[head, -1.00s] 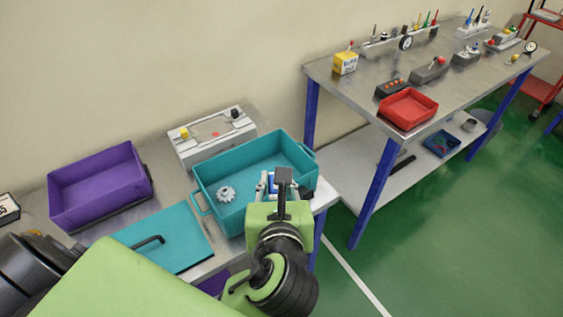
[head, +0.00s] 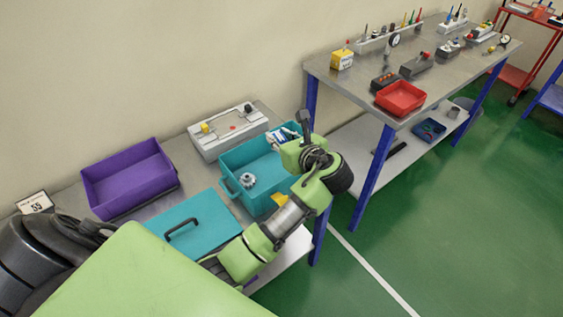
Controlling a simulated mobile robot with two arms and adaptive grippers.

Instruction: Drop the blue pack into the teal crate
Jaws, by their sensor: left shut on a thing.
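The teal crate (head: 236,188) stands open on the near bench, with a grey gear (head: 247,180) inside it. My left gripper (head: 290,137) is at the crate's far right corner, its wrist and arm covering the crate's right side. It is shut on the blue pack (head: 281,139), of which only a small blue and white part shows. The pack appears over the far right part of the crate; its height above the floor of the crate cannot be told. My right gripper is not in view.
A teal lid (head: 205,228) with a dark handle lies in front of the crate. A purple crate (head: 128,184) stands to the left and a grey panel box (head: 229,136) behind. A second bench (head: 345,82) with a red tray (head: 400,98) is to the right.

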